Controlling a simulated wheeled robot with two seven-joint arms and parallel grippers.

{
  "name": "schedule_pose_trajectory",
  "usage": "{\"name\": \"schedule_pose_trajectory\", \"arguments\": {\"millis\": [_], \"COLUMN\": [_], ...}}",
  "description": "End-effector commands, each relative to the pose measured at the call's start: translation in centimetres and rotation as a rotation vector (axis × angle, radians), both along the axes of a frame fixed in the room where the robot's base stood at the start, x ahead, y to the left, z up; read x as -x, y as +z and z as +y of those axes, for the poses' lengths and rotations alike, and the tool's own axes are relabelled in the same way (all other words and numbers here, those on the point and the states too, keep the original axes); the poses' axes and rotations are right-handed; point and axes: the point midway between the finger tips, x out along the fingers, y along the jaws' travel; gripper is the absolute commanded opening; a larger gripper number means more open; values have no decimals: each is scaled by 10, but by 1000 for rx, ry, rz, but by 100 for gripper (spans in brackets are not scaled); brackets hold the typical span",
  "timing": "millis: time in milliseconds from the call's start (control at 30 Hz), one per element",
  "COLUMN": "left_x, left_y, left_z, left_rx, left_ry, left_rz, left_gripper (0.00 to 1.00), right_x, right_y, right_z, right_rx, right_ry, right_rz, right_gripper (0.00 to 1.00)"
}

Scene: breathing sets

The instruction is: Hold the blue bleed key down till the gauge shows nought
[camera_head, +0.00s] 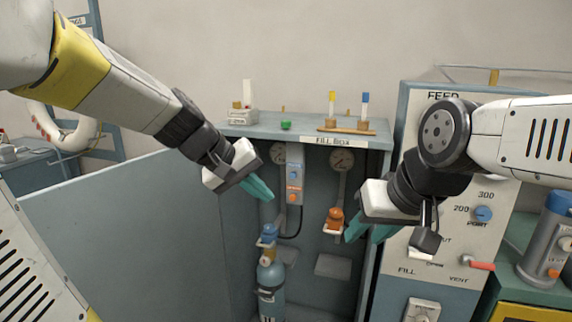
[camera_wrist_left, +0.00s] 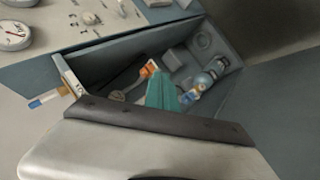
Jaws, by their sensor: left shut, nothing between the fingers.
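The fill box (camera_head: 345,128) stands open in the head view. A narrow grey control unit (camera_head: 295,160) inside carries a small blue key (camera_head: 294,171) with an orange one (camera_head: 293,197) below it. My left gripper (camera_head: 258,189) is shut and empty, in front and to the left of the unit. Its teal fingers also show in the left wrist view (camera_wrist_left: 162,90). My right gripper (camera_head: 368,236) looks open and empty, low at the box's right side.
A blue cylinder (camera_head: 271,278) stands in the box, near an orange-topped fitting (camera_head: 335,216). The open door (camera_head: 110,225) spreads left. Small items line the box top.

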Motion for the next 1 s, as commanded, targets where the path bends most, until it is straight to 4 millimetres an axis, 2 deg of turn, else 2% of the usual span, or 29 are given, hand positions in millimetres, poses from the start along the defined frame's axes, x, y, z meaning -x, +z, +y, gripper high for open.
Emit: {"name": "schedule_pose_trajectory", "arguments": {"millis": [33, 100, 200, 300, 400, 567, 1000], "left_x": [25, 55, 90, 115, 129, 137, 137], "left_y": [5, 4, 0, -4, -8, -10, -10], "left_z": [10, 26, 49, 69, 83, 91, 91], "left_rx": [-63, -156, -278, -375, -439, -478, -477], "left_ry": [-26, -56, -83, -95, -100, -102, -102], "left_rz": [-33, -64, -105, -138, -157, -168, -168], "left_gripper": [0, 0, 0, 0, 0, 0, 0], "right_x": [0, 0, 0, 0, 0, 0, 0], "right_y": [0, 0, 0, 0, 0, 0, 0], "right_z": [0, 0, 0, 0, 0, 0, 0], "right_rx": [0, 0, 0, 0, 0, 0, 0], "right_ry": [0, 0, 0, 0, 0, 0, 0], "right_rz": [0, 0, 0, 0, 0, 0, 0], "right_gripper": [36, 36, 36, 36, 36, 36, 36]}}
